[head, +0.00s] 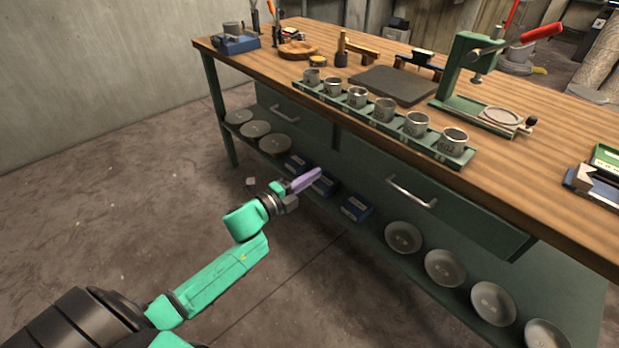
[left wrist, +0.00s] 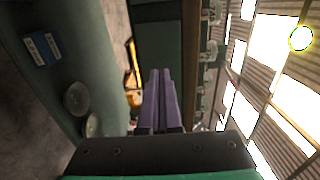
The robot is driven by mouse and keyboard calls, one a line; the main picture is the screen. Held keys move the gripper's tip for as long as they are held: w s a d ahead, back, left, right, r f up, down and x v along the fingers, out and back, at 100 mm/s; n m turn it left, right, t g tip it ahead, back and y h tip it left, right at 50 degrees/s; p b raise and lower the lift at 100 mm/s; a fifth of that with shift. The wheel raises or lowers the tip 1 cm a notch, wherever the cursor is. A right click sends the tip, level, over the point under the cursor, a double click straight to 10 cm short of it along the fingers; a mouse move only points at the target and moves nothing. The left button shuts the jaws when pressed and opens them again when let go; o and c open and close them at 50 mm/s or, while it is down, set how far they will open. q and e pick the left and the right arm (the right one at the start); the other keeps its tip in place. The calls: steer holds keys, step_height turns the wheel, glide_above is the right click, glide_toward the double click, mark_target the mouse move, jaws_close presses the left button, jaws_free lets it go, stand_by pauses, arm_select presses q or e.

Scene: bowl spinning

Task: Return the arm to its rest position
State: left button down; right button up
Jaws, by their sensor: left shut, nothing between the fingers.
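My left arm reaches in from the lower left in the head view, teal with dark joints. My left gripper (head: 306,180) has purple fingers and is shut and empty. It is in the air in front of the workbench (head: 300,200), below the tabletop edge and near the lower shelf. The purple fingers also show together in the left wrist view (left wrist: 160,100). My right gripper is in neither view.
A green rack (head: 350,107) of several metal cups stands along the bench's front edge. A green press (head: 465,75) stands behind it. Drawer handles (head: 412,192) stick out at the front. Bowls (head: 403,237) and blue boxes (head: 357,208) sit on the lower shelf.

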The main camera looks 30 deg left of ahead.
arm_select(q)
steer(key=s+a+f+n+g+y+p, duration=0.2)
steer(key=s+a+f+n, duration=0.15)
steer(key=f, duration=0.55)
steer(key=s+a+f+n+g+y+p, duration=0.25)
steer(key=s+f+n, duration=0.25)
steer(key=f, duration=0.3)
steer(key=s+a+f+n+g+y+p, duration=0.2)
steer(key=s+f+n, duration=0.25)
steer(key=f, duration=0.45)
steer(key=s+d+f+n+g+p, duration=0.1)
steer(key=s+d+f+n+g, duration=0.1)
steer(key=s, duration=0.8)
steer(key=s+d+f+n+g+p, duration=0.1)
steer(key=s+f+n+g, duration=0.1)
steer(key=s+f+g, duration=0.2)
steer(key=s+d+f+n+g+p, duration=0.1)
steer(key=s+f, duration=0.6)
steer(key=s, duration=1)
steer(key=shift+d+f+n+g, duration=0.25)
steer(key=shift+d+n+g, duration=0.55)
steer(key=shift+n+g, duration=0.25)
steer(key=shift+w, duration=0.15)
